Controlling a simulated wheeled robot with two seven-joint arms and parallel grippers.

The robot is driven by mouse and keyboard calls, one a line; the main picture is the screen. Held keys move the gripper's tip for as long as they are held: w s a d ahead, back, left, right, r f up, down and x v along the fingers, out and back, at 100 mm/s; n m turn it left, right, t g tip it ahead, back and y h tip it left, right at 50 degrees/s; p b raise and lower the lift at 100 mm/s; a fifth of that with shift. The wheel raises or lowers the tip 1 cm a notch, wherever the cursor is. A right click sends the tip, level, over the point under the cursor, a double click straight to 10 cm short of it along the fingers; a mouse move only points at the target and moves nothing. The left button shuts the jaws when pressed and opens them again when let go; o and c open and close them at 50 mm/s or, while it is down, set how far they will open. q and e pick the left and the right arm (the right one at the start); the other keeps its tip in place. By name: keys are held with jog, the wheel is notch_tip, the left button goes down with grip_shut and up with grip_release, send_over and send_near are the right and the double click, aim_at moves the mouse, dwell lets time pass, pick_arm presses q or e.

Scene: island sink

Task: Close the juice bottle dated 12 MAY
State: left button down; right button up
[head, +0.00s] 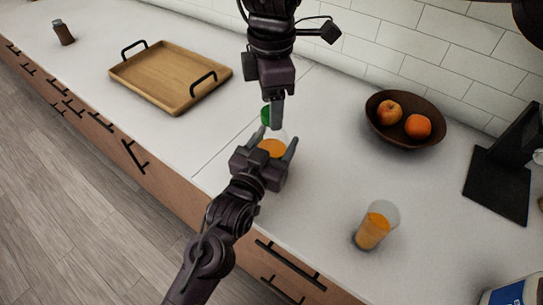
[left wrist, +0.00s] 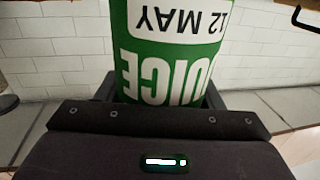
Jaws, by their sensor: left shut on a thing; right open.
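The juice bottle (head: 272,149) stands on the counter with orange juice showing in it. Its green label (left wrist: 168,65) fills the left wrist view, upside down, reading JUICE and 12 MAY. My left gripper (head: 265,152) is shut around the bottle's body, one finger on each side. A green piece (head: 266,115), which looks like the lid, shows at the bottle's far side, off the juice. My right gripper (head: 277,112) comes down from the top, open, with its fingers overlapping in the view. It is beside the green piece; I cannot tell whether they touch.
A glass of orange juice (head: 373,230) stands to the right. A dark bowl (head: 405,143) with fruit, a black stand (head: 500,185) and a wooden tray (head: 165,78) are on the counter. The tiled wall (head: 430,50) bounds the back. Counter between bottle and bowl is clear.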

notch_tip(320, 180, up, 11)
dwell(0.3)
jog(key=shift+r, duration=0.1)
pick_arm(q)
jog(key=shift+c, duration=1.5)
grip_release()
jog(key=b+v, duration=0.2)
jog(key=v, duration=0.5)
jog(key=shift+s+a, duration=0.2)
jog(key=shift+s, duration=0.15)
pick_arm(e)
jog(key=shift+f, duration=1)
